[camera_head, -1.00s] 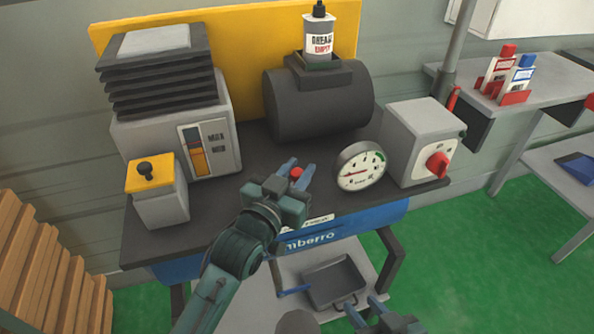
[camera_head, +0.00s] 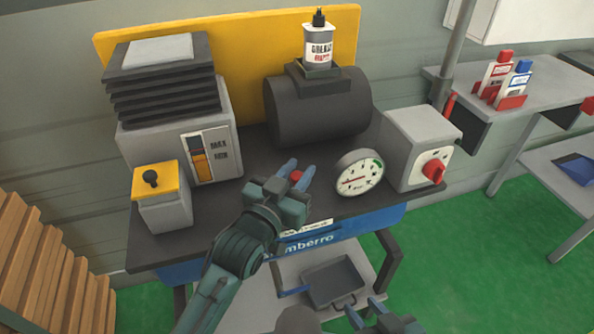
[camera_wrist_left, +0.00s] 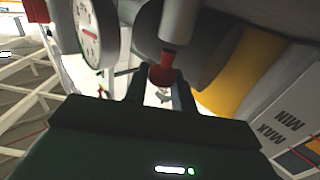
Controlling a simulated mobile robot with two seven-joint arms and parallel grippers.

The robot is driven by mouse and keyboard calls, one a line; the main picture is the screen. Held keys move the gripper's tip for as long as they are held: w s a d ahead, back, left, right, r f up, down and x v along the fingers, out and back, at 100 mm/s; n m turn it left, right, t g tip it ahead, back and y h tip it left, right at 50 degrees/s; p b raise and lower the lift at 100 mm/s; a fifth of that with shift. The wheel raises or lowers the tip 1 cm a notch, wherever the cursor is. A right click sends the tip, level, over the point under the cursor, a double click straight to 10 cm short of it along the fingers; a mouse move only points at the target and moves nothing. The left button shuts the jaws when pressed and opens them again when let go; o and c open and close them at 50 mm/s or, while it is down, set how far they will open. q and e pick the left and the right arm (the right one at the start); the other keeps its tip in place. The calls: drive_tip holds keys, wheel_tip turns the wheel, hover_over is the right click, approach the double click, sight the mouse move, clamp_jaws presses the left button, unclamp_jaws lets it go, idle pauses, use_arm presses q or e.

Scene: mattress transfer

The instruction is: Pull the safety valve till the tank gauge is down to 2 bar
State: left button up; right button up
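The safety valve's red knob (camera_head: 297,176) sits at the bench front between my left gripper's fingers (camera_head: 298,170). In the left wrist view the knob (camera_wrist_left: 161,74) fills the gap between the fingertips, below a grey cylinder (camera_wrist_left: 182,22), and the gripper looks shut on it. The round white tank gauge (camera_head: 360,172) stands just right of the gripper. Its red needle points left; the figures are too small to read. The gauge (camera_wrist_left: 88,32) is partly cut off in the wrist view. The dark tank (camera_head: 318,108) lies behind. My right gripper (camera_head: 366,308) is open and empty at the bottom edge.
A grey box with a red rotary switch (camera_head: 434,170) stands right of the gauge. A yellow-topped box with a black knob (camera_head: 155,185) and a ribbed machine (camera_head: 165,85) stand left. A grease bottle (camera_head: 319,42) tops the tank. A grey tray (camera_head: 335,278) lies below the bench.

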use_arm(q)
drive_tip(key=o, duration=0.4)
drive_tip(key=v, duration=1.3)
drive_tip(key=shift+s, duration=0.1)
